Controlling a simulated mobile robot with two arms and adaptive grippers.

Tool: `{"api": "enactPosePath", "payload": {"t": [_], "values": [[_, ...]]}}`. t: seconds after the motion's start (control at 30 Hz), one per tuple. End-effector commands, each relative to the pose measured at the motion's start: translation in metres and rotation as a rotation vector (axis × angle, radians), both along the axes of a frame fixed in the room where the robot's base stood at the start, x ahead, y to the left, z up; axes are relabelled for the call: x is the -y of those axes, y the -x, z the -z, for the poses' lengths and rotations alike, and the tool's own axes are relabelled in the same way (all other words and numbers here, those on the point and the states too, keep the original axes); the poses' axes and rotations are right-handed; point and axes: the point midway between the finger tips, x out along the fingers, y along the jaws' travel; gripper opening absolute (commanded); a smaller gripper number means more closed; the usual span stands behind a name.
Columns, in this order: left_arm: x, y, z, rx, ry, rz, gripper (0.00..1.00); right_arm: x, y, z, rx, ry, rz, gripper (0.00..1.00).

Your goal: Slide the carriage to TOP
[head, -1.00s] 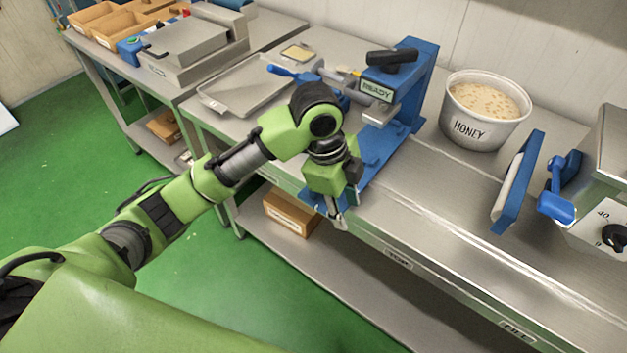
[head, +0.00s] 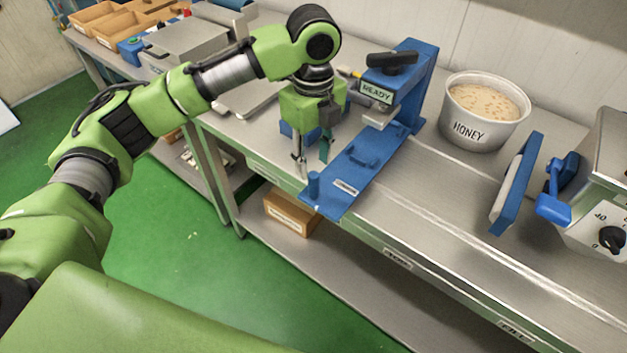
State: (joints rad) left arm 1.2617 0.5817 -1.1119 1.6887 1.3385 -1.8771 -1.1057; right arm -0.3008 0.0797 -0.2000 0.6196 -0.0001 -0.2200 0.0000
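The blue press-like fixture (head: 418,85) stands on the steel table with a READY sign (head: 376,93) and a black knob on top. Its flat blue base (head: 345,185) runs toward the table's front edge and bears a small blue handle (head: 363,158), a label and a short blue post (head: 313,184). I cannot tell for certain which part is the carriage, and no TOP mark is readable. My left gripper (head: 312,162) points down just left of the base, above the table, with its fingers apart and nothing between them. My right gripper is not in view.
A HONEY tub (head: 484,112) stands behind, right of the fixture. A metal machine (head: 602,185) with a blue lever (head: 558,192) and an upright blue panel (head: 517,183) is at the right. A tray (head: 240,100) lies behind my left arm. A cardboard box (head: 290,215) sits on the lower shelf.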

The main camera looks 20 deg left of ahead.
Motion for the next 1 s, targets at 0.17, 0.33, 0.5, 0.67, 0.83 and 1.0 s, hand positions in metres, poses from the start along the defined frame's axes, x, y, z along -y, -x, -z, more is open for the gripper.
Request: {"api": "enactPosePath", "payload": {"t": [0.17, 0.33, 0.5, 0.67, 0.83, 1.0], "values": [[-0.001, 0.001, 0.038, -0.003, -0.002, -0.003, 0.34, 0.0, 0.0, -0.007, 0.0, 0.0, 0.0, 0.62], [0.0, 0.0, 0.064, -0.001, 0.0, -0.002, 0.34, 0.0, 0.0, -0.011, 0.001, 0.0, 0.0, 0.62], [0.0, 0.0, 0.078, 0.001, 0.0, -0.001, 0.34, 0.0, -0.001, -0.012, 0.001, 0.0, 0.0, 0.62], [0.0, 0.0, 0.081, 0.002, 0.0, -0.001, 0.34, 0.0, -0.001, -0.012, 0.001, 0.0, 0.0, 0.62], [0.0, 0.0, 0.081, 0.002, 0.0, -0.001, 0.32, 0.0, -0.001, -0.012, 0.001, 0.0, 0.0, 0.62], [0.0, 0.0, 0.081, 0.002, 0.001, -0.001, 0.0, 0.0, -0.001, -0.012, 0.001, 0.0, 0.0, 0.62]]}}
